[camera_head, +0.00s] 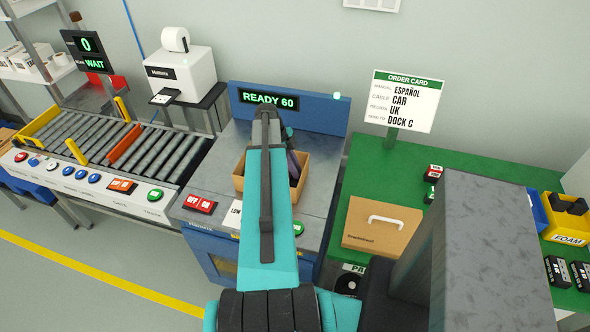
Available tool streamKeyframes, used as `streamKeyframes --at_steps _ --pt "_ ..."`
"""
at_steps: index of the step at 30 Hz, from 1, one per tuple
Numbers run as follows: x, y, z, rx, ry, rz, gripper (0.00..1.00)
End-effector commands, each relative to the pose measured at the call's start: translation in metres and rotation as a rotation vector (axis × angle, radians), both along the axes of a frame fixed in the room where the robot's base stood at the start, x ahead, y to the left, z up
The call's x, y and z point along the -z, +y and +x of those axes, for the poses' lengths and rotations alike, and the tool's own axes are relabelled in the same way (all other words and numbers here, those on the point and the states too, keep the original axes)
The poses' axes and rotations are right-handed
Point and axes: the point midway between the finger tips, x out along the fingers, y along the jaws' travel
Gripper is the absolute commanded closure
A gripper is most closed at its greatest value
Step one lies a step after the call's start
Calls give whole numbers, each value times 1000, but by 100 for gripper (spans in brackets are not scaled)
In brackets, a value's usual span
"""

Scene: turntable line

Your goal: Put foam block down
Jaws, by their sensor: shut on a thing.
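My teal arm reaches away over the open cardboard box (301,190) on the grey machine top. The arm hides my gripper's fingers and anything between them. A dark, purplish shape (293,163) shows at the right of the arm, over or inside the box; I cannot tell what it is. No held foam block can be made out. Dark foam blocks (570,204) lie in the yellow bin labelled FOAM (567,237) at the far right. Most of the box's inside is hidden behind the arm.
The machine's blue back panel (322,108) reads READY 60. A roller conveyor (110,145) is at left. A grey column blocks the lower right.

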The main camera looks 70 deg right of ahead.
Motion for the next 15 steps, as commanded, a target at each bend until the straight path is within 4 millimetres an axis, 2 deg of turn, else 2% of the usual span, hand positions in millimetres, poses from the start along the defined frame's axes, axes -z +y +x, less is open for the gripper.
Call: streamKeyframes --at_steps 7,8,10,15 --pt "3 0 0 0 0 0 100" --pt "3 0 0 0 0 0 81" --pt "3 0 0 0 0 0 69" --pt "3 0 0 0 0 0 67"
